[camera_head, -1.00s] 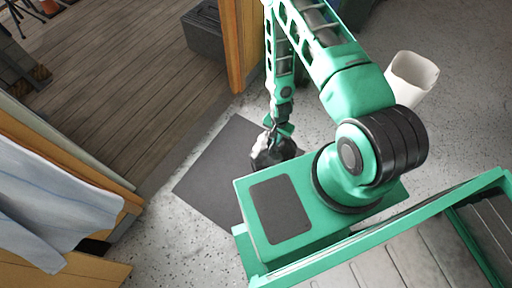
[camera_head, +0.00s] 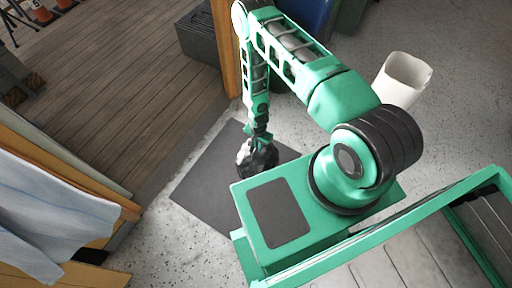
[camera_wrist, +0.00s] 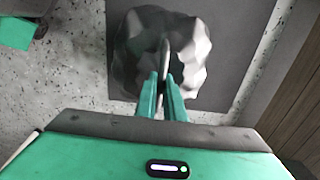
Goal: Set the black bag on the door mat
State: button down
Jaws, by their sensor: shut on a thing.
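The black bag (camera_head: 259,160) is a dark, lumpy bundle with grey highlights. My gripper (camera_head: 258,133) is above it and shut on its top. In the wrist view the bag (camera_wrist: 140,58) is under the fingers (camera_wrist: 163,84), which pinch a thin upright part of it. The door mat (camera_head: 205,180) is a flat dark grey rectangle on the speckled floor. In both views the bag appears over the mat, which extends around it in the wrist view (camera_wrist: 240,40). I cannot tell whether the bag's underside touches the mat.
A white bin (camera_head: 404,78) stands on the floor at the right. A doorway opens onto wooden decking (camera_head: 110,80), with a dark box (camera_head: 198,38) by the door post. Light blue cloth (camera_head: 55,215) hangs at the left. Speckled floor left of the mat is clear.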

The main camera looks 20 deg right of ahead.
jog(key=c, duration=1.8)
grip_release()
jog(key=shift+c, duration=0.2)
jog(key=shift+r, duration=0.1)
notch_tip(320, 180, up, 12)
